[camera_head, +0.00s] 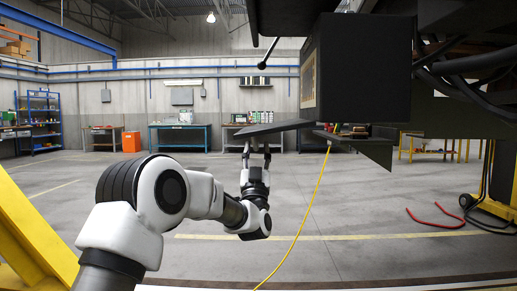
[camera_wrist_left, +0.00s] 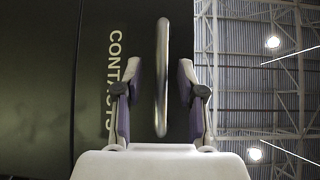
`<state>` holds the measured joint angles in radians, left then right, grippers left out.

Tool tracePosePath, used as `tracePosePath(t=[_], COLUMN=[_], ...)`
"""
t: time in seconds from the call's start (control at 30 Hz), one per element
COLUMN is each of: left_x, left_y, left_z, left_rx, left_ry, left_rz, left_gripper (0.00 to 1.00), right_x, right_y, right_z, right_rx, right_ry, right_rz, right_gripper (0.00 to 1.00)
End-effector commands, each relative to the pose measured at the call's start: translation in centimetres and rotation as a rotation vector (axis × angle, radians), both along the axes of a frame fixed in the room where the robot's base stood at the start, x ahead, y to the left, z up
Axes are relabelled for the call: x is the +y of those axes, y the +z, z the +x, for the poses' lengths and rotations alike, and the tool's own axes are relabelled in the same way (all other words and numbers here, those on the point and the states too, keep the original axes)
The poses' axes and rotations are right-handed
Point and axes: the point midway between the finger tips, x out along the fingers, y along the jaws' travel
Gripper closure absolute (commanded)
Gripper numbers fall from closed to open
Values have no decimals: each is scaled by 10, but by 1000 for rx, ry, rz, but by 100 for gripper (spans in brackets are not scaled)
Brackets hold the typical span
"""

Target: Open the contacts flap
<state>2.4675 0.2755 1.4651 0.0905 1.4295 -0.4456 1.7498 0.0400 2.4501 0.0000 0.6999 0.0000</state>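The contacts flap (camera_head: 275,128) is a dark panel seen nearly edge-on in the head view, sticking out to the left at the lower edge of a black box. In the left wrist view the flap (camera_wrist_left: 92,70) fills the left and middle, with "CONTACTS" printed on it. Its metal bar handle (camera_wrist_left: 162,75) stands between the fingers. My left gripper (camera_head: 258,150) is just below the flap. In the left wrist view my left gripper (camera_wrist_left: 160,82) is open around the handle, with a visible gap on each side. My right gripper is not in view.
The black box (camera_head: 365,70) hangs under the railcar. A yellow cable (camera_head: 312,200) runs down to the floor from a dark bracket (camera_head: 362,146). A red hose (camera_head: 435,220) lies on the floor at right. Yellow stands flank both sides. Workbenches line the far wall; the middle floor is clear.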

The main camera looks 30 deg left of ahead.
Motion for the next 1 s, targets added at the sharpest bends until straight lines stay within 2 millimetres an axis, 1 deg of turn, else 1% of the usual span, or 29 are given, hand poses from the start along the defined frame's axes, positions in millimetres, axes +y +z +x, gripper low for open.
tracePosePath(t=[0.1,0.33,0.37,0.4,0.47,0.7,0.77,0.9,1.0], left_x=[4,5,5,5,5,6,8,15,16], left_y=[10,11,11,11,11,13,19,39,43], left_z=[7,9,9,9,9,8,7,3,2], left_rx=[-2,0,0,0,0,-1,-2,-3,-2], left_ry=[1,0,0,0,0,-1,0,-1,-1], left_rz=[0,0,0,0,0,0,-1,-1,0], left_gripper=[61,61,64,78,100,100,100,100,100], right_x=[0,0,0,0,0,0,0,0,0], right_y=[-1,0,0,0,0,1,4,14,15], right_z=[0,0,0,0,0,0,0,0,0], right_rx=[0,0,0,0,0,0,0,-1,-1], right_ry=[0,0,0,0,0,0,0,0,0], right_rz=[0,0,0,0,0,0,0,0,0], right_gripper=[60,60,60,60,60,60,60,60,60])
